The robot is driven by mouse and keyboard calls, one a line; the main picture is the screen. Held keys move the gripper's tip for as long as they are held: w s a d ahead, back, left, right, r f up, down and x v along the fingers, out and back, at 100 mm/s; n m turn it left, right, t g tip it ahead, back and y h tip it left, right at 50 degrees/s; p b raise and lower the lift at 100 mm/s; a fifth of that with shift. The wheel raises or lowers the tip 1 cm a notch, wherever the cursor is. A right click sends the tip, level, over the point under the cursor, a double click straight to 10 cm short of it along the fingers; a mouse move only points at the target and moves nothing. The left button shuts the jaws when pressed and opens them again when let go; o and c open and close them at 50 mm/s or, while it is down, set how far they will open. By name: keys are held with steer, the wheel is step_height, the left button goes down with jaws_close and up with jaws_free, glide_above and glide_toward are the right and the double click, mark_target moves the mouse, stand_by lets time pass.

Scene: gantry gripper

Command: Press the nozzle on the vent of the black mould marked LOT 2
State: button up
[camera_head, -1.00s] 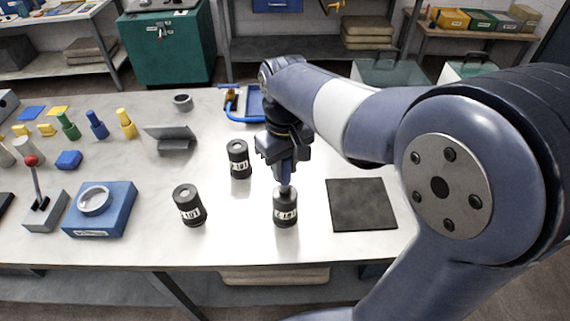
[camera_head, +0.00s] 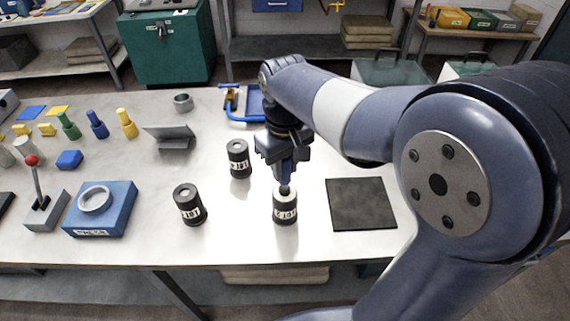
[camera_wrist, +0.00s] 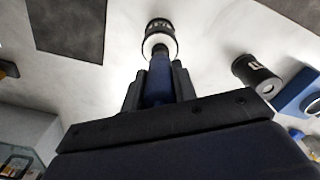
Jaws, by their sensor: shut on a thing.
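My gripper (camera_head: 285,168) is shut on a blue nozzle (camera_wrist: 158,82) that points down. The nozzle tip meets the middle of the top of a black mould (camera_head: 285,212), which stands upright at the front of the bench. In the wrist view this mould (camera_wrist: 161,27) shows a pale top around the tip. The vent is hidden under the tip. Two similar black moulds stand apart from it: one at the front left (camera_head: 189,207) and one behind (camera_head: 239,160). All carry white labels, too small to read surely.
A dark square mat (camera_head: 361,205) lies right of the mould. A blue block with a ring (camera_head: 99,209) and a red-knobbed lever (camera_head: 34,178) stand left. A grey angled stand (camera_head: 172,138) and several coloured nozzle-like pieces are farther back. Bare bench surrounds the moulds.

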step_height(320, 180, up, 7)
steer(key=p, duration=0.6)
stand_by(0.3)
steer(key=shift+s+f, duration=0.1)
stand_by(0.4)
